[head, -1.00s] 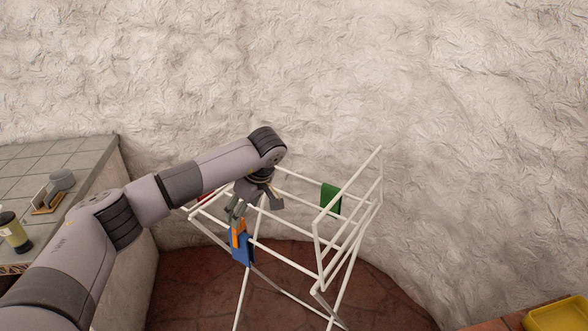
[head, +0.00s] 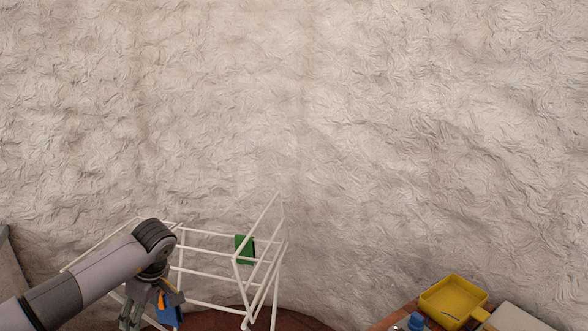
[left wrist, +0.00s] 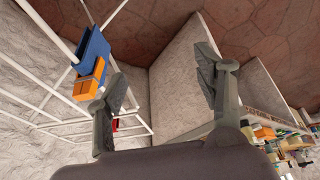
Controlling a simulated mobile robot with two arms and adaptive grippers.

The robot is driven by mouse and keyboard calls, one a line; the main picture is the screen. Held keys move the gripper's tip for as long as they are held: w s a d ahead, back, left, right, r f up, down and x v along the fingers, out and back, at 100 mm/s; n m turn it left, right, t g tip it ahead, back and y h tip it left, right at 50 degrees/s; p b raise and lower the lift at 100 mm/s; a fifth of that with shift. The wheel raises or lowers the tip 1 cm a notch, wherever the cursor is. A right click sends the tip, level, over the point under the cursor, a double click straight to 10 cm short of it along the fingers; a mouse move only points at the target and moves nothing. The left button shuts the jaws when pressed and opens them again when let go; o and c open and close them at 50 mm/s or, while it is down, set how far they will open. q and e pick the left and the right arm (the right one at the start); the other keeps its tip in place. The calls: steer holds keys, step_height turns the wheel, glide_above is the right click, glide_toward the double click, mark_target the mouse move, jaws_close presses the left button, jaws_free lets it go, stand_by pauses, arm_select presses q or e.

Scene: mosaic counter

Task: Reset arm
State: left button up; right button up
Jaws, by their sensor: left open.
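My left arm comes in from the left in the head view. My left gripper (head: 152,304) is low in that view, in front of the drying rack. In the left wrist view the left gripper (left wrist: 168,85) has its fingers spread wide with nothing between them. A blue cloth (left wrist: 92,50) and an orange item (left wrist: 88,82) hang on the rack just left of the left finger. The blue cloth also shows beside the gripper in the head view (head: 169,314). My right gripper is not in view.
The white drying rack (head: 243,260) carries a green cloth (head: 244,249) at its right part. A yellow tray (head: 453,301) and a blue item (head: 416,321) are at the lower right. A rough pale wall (head: 330,120) stands behind. A red item (left wrist: 127,123) shows in the left wrist view.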

arm_select(q)
steer(key=s+d+f+n+t+h, duration=0.1)
steer(key=s+d+f+n+h, duration=0.1)
steer(key=d+f+n+h, duration=0.95)
steer(key=s+d+f+n+t+h, duration=0.15)
steer(key=d+f+n+h, duration=0.5)
steer(key=d, duration=0.95)
steer(key=s+a+f+n+t+y, duration=0.1)
steer(key=a+f+n+t+y, duration=0.25)
steer(key=f+n, duration=0.45)
steer(key=s+a+f+n+t+y, duration=0.2)
steer(key=a+f+n+t, duration=0.15)
steer(key=f+n, duration=0.4)
steer(key=s+a+f+n+g+y, duration=0.2)
steer(key=s+a+f+n+y, duration=0.45)
steer(key=s+f+n, duration=0.5)
steer(key=s+a+f+n+g, duration=0.1)
steer(key=s+f+n+g, duration=0.1)
steer(key=s, duration=0.9)
steer(key=s+a+f+n+g+y, duration=0.1)
steer(key=s+f+n+g, duration=0.2)
steer(key=s+f, duration=0.3)
steer(key=s+a+f+n+g+y, duration=0.1)
steer(key=s+f+n, duration=0.3)
steer(key=s, duration=1.2)
steer(key=shift+s+a+f+g, duration=0.2)
steer(key=shift+s+f+g, duration=0.15)
steer(key=shift+g, duration=0.4)
